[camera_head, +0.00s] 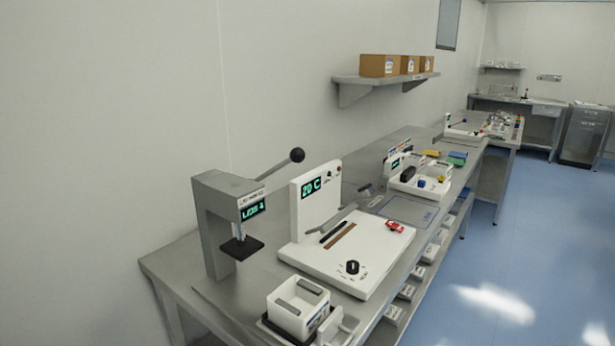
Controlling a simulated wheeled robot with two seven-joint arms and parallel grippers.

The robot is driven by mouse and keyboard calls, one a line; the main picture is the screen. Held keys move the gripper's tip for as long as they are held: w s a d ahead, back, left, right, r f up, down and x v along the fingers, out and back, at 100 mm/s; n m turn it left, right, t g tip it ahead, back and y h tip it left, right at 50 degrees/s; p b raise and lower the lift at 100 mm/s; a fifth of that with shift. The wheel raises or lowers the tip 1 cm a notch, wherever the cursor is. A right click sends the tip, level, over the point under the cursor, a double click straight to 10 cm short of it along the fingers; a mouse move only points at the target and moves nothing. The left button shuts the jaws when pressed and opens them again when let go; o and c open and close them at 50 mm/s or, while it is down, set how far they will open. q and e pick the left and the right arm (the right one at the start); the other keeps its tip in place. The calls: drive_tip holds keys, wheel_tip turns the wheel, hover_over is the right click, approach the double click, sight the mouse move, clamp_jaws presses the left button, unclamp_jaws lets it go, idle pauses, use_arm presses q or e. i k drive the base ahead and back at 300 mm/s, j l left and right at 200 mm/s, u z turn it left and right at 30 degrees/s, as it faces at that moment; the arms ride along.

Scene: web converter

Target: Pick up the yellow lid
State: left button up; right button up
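A small flat yellow piece (430,153) lies on the long metal bench, towards the back, beside a green and blue flat piece (457,157). A smaller yellow item (441,179) sits at a white tray (405,186) a little nearer. Both are too small to tell for certain which one is the yellow lid. Neither of my grippers shows in the head view.
A grey lever press (213,225) and a white machine (372,238) with a red item (395,227) stand on the near bench (175,262). A white bin (298,306) is in front. Boxes sit on a wall shelf (350,82). Blue floor on the right is free.

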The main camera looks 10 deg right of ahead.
sight(428, 152)
drive_tip(key=z, duration=1.2)
